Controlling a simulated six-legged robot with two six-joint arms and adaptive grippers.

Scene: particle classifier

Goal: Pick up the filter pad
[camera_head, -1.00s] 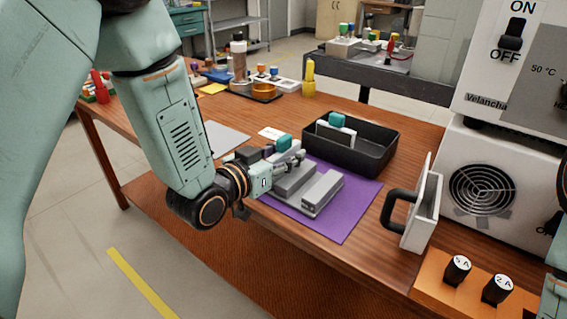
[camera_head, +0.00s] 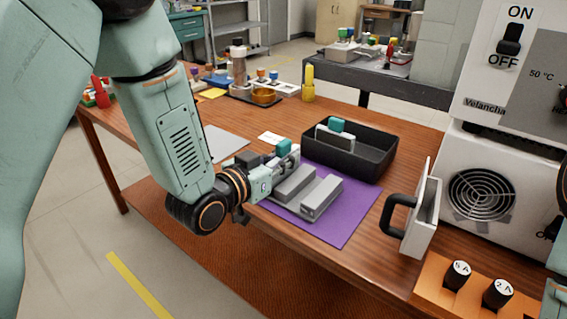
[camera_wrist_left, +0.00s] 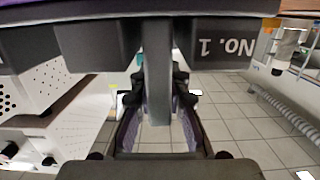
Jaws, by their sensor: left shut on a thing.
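The piece between the fingers of my left gripper (camera_head: 288,161) is a thin grey plate (camera_wrist_left: 157,70) in the left wrist view. I take it for the filter pad. My left gripper is shut on it, one finger on each side. The gripper is low over the left part of a purple mat (camera_head: 345,230). Dark blocks flank the plate in the wrist view, one marked "No. 1" (camera_wrist_left: 222,47). My right gripper is not in view.
Grey blocks (camera_head: 322,197) lie on the mat close to the gripper. A black tray (camera_head: 372,160) behind holds a white piece with a teal top (camera_head: 336,125). A handled white part (camera_head: 424,215) and a white machine (camera_head: 500,170) stand at right.

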